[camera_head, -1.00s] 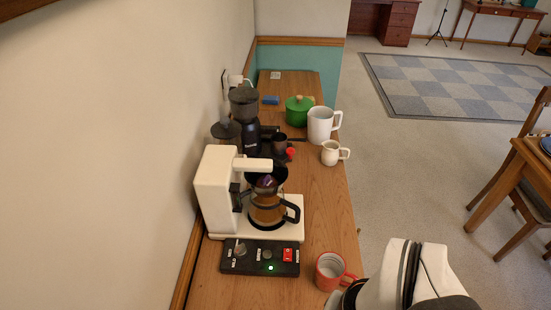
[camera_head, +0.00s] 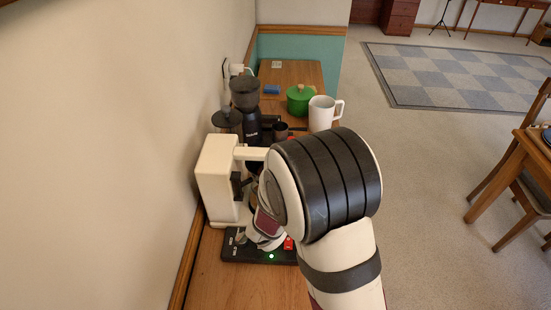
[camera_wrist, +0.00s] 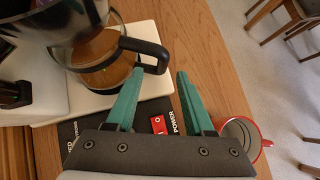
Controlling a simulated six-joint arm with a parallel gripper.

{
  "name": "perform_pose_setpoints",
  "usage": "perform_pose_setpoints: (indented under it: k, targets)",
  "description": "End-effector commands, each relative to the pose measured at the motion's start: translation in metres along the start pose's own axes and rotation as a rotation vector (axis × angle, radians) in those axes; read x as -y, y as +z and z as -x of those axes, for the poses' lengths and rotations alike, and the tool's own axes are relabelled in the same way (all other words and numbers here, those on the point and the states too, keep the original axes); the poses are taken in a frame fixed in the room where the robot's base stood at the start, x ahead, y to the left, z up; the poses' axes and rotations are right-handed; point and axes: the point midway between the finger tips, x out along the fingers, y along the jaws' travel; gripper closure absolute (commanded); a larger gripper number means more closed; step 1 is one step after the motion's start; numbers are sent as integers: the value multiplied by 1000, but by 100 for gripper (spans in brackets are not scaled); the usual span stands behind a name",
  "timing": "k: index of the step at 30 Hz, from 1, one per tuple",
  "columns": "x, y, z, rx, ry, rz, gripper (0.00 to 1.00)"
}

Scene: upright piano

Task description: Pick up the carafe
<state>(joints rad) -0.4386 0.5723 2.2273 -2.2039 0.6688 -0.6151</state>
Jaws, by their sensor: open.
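The carafe (camera_wrist: 98,62) is a glass pot of amber-brown liquid with a black band and a black handle (camera_wrist: 150,47). It sits on the white plate of the coffee maker (camera_wrist: 150,85), under the dark brew basket. My arm hides it in the head view. My gripper (camera_wrist: 160,73) is open, its two teal fingers pointing at the handle side. The handle's outer end shows between the fingertips, close to the left one; I cannot tell whether they touch. The coffee maker's white body also shows in the head view (camera_head: 215,180).
A black control panel (camera_head: 235,250) with a red POWER switch (camera_wrist: 158,124) lies in front of the coffee maker. A red mug (camera_wrist: 240,138) stands right of my fingers. Behind are a grinder (camera_head: 245,95), a green pot (camera_head: 300,101) and a white pitcher (camera_head: 322,112).

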Motion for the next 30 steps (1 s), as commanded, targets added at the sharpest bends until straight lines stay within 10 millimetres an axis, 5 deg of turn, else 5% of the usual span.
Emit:
perform_pose_setpoints:
  k: [13, 20, 30]
  targets:
    - [3, 6, -65, 0, -3, -4, 47]
    - [2, 7, -70, 1, -1, -3, 47]
    - [2, 7, -70, 2, -1, -4, 100]
